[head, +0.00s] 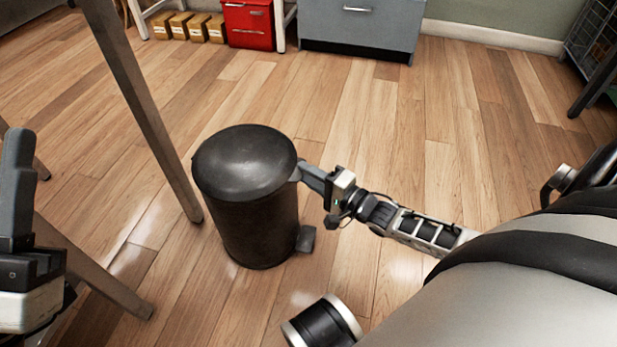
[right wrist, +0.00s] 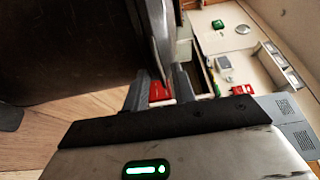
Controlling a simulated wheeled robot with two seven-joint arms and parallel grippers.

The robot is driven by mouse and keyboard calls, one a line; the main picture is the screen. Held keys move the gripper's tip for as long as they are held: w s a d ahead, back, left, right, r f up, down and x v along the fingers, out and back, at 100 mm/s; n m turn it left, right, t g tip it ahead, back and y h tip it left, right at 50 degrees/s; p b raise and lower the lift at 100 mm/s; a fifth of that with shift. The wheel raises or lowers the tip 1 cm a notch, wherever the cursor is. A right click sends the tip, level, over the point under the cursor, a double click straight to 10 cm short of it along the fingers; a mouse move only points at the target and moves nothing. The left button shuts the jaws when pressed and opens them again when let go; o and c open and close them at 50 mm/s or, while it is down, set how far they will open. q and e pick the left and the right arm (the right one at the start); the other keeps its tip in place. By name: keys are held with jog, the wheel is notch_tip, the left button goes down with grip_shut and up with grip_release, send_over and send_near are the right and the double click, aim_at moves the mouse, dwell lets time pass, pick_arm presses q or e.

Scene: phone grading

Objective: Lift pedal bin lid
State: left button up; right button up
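The black pedal bin (head: 250,220) stands upright on the wood floor, its round lid (head: 243,158) looking level and closed. Its pedal (head: 306,238) sticks out low on the right. My right gripper (head: 302,172) is at the right edge of the lid, fingers pointing at the rim. In the right wrist view the dark bin (right wrist: 70,45) fills the upper left. There the right gripper's fingers (right wrist: 160,90) are apart, with a grey edge, seemingly the lid rim, reaching between them. Contact is unclear. My left gripper (head: 18,190) is partly in view at the left edge; its opening cannot be told.
A table leg (head: 150,110) stands close left of the bin. A red drawer unit (head: 248,25), a grey cabinet (head: 360,25) and small boxes (head: 188,27) are at the back. A wire rack (head: 595,40) is at the far right. Floor between is clear.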

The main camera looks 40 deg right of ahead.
jog(key=shift+w, duration=0.15)
grip_shut()
dwell(1.4)
